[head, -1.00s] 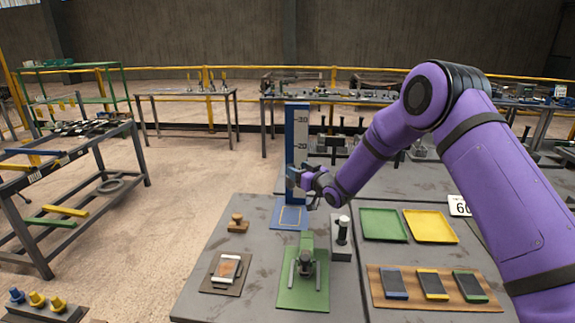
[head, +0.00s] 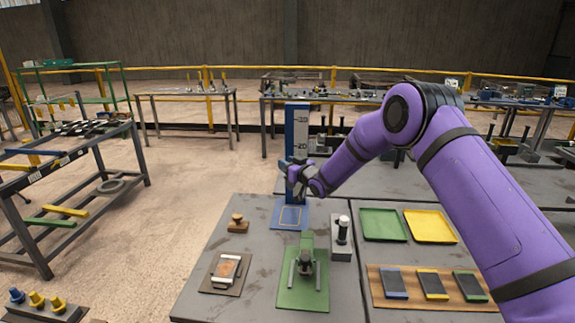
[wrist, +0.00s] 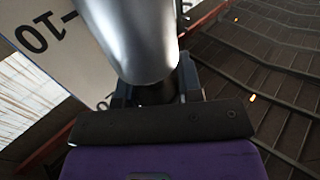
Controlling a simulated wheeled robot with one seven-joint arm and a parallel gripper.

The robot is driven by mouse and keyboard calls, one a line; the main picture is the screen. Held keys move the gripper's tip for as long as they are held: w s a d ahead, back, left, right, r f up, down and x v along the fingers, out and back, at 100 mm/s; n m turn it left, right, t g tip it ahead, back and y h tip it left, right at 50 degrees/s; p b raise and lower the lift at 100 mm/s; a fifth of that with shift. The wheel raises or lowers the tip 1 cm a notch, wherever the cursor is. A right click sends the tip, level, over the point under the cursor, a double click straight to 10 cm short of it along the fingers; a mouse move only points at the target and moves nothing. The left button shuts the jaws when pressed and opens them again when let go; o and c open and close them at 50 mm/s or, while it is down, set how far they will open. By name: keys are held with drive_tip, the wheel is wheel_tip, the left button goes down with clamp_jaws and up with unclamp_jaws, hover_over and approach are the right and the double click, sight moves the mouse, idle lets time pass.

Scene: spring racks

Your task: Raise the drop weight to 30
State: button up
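The drop-weight tower is a blue upright post (head: 289,132) with a white scale (head: 301,128) marked 30 at the top and 20 below it, on a blue foot (head: 282,214). My gripper (head: 295,180) is at the tower, below the 20 mark, and covers the lower scale in the head view. In the wrist view a rounded silver metal piece (wrist: 135,40), seemingly the weight, fills the space in front of my gripper (wrist: 157,92). The 10 mark (wrist: 47,32) shows upside down beside it. My fingers lie on either side of the metal piece; whether they press on it is hidden.
A green press (head: 305,262) stands in front of the tower. A black-and-white cylinder on a grey block (head: 341,251) and a wooden stamp (head: 237,224) are near the foot. Green (head: 384,224) and yellow trays (head: 430,226) lie right. Space above the tower is free.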

clamp_jaws()
wheel_tip(320, 180, up, 20)
idle(0.3)
drive_tip(key=o, duration=0.9)
unclamp_jaws()
drive_tip(key=shift+s+d, duration=0.1)
drive_tip(key=v, duration=1)
drive_tip(key=shift+s+d, duration=0.2)
drive_tip(key=shift+d, duration=0.05)
